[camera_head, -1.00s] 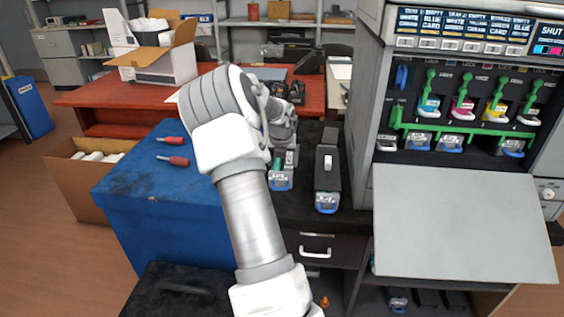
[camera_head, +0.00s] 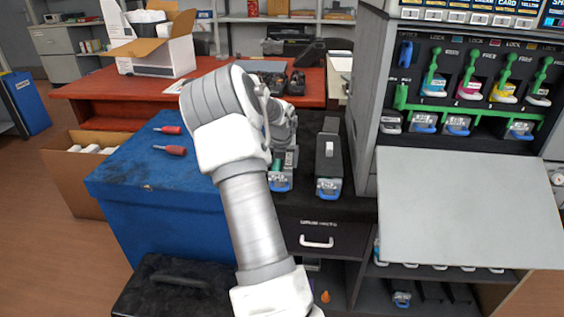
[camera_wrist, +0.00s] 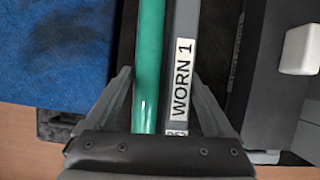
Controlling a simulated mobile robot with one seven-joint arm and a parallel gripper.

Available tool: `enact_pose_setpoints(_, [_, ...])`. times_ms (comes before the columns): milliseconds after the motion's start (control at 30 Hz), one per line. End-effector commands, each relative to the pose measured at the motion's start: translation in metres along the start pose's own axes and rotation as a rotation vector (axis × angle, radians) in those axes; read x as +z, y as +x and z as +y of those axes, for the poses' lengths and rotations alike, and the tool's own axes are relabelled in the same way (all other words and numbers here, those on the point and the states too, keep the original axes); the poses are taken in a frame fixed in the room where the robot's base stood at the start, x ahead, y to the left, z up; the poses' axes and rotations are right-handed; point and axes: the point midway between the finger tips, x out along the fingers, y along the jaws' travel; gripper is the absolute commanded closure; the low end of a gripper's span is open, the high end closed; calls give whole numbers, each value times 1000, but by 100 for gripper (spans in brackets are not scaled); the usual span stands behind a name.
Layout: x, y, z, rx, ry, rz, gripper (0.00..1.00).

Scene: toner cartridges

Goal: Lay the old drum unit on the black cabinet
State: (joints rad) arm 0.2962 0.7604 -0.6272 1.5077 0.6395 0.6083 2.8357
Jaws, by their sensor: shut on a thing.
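The old drum unit (camera_wrist: 181,80) has a green cylinder and a "WORN 1" label in the wrist view. My gripper (camera_wrist: 160,95) is shut on it, a finger along each side. In the head view the unit's blue-handled front end (camera_head: 281,182) shows at the black cabinet's (camera_head: 352,207) top, left of another dark unit. My arm hides its rear part. I cannot tell whether it touches the top.
A dark unit with a white knob (camera_head: 328,165) stands on the cabinet close to the right. The blue chest (camera_head: 150,200) with two red-handled screwdrivers is on the left. The printer (camera_head: 460,110), its pale panel (camera_head: 465,210) folded out, is at the right.

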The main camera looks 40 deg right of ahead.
Motion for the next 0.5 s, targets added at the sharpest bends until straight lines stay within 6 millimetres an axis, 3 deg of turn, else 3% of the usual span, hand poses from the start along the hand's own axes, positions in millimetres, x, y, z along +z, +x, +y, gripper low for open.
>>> enact_pose_setpoints(433, [-2, 7, 0, 0, 0, -5, 100])
enact_pose_setpoints(467, [-2, 7, 0, 0, 0, -5, 9])
enact_pose_setpoints(500, [-2, 6, 0, 0, 0, -5, 2])
